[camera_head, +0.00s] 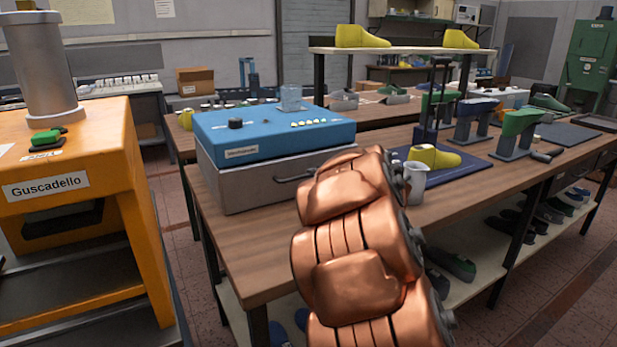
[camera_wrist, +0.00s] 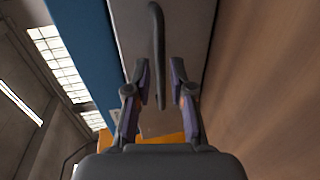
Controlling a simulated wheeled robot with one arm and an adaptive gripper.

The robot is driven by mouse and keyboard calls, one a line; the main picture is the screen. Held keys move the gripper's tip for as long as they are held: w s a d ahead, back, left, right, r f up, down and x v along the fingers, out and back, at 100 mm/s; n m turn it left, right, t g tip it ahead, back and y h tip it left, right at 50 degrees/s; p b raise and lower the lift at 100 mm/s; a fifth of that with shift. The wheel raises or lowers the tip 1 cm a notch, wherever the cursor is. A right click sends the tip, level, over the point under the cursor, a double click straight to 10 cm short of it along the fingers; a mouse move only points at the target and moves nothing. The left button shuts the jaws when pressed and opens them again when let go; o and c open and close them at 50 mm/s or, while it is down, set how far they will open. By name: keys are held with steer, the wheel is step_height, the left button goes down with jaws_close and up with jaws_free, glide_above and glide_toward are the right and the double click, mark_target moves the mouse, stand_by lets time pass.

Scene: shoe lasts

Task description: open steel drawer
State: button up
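The steel drawer (camera_head: 245,182) is a grey metal box under a blue control unit (camera_head: 270,130) on the wooden workbench, and it looks shut. Its dark bar handle (camera_head: 292,177) is partly hidden by my copper-coloured arm in the head view. In the wrist view, the handle (camera_wrist: 157,45) runs between the two fingers of my gripper (camera_wrist: 160,72), in front of the grey drawer face (camera_wrist: 192,30). The fingers are apart, with a gap showing on each side of the handle. My gripper is hidden behind the arm in the head view.
A white mug (camera_head: 415,185) stands just right of my arm, near a yellow shoe last (camera_head: 434,156) on a blue mat. An orange machine (camera_head: 70,150) stands to the left. The workbench (camera_head: 245,250) is clear in front of the drawer.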

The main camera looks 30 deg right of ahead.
mark_target(310, 176)
steer(key=x, duration=0.3)
steer(key=shift+w+f, duration=0.1)
steer(key=shift+w, duration=0.45)
jaws_close()
